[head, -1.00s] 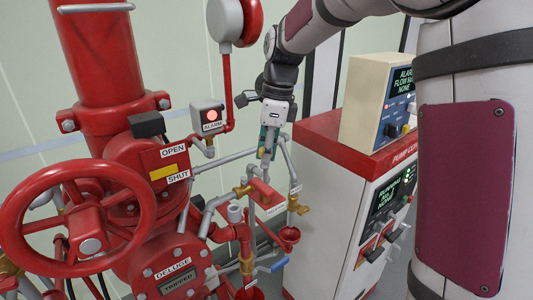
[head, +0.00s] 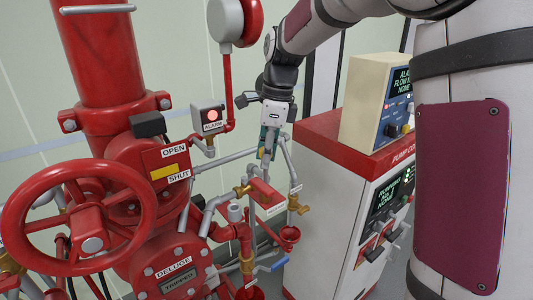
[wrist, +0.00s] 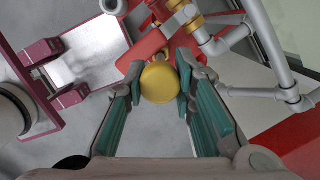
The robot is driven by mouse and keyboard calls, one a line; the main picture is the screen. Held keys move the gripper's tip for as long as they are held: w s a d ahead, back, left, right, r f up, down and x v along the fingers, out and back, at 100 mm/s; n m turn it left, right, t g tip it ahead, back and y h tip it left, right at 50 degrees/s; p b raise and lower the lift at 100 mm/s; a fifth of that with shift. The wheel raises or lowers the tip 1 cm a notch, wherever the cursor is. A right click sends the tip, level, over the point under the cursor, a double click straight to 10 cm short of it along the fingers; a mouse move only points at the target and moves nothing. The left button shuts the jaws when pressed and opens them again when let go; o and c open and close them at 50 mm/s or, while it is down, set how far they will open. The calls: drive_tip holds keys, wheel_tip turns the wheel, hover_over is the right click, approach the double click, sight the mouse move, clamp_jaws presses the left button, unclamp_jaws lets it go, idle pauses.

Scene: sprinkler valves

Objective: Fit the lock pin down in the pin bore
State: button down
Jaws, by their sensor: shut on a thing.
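The lock pin (wrist: 159,82) shows in the wrist view as a round yellow head between the teal-padded fingertips of my gripper (wrist: 158,90). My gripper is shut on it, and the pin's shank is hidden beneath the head. In the head view my gripper (head: 267,154) points down over the small trim piping, just above a red block-shaped part (head: 263,190). The pin is not clear there behind the fingers. I cannot make out the pin bore in either view, nor whether the pin is in it.
A large red handwheel (head: 78,217) and the deluge valve body (head: 174,265) stand at left. Grey pipes and brass fittings crowd around my gripper. A pump controller cabinet (head: 335,215) stands close at right. The alarm box (head: 208,117) is behind on the left.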

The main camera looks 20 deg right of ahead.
drive_tip(key=shift+f, duration=2)
drive_tip(key=c, duration=1.2)
unclamp_jaws()
drive_tip(key=shift+c, duration=0.2)
wheel_tip(320, 180, up, 12)
drive_tip(key=d, duration=0.1)
drive_tip(key=shift+s+d, duration=0.25)
drive_tip(key=shift+d, duration=0.15)
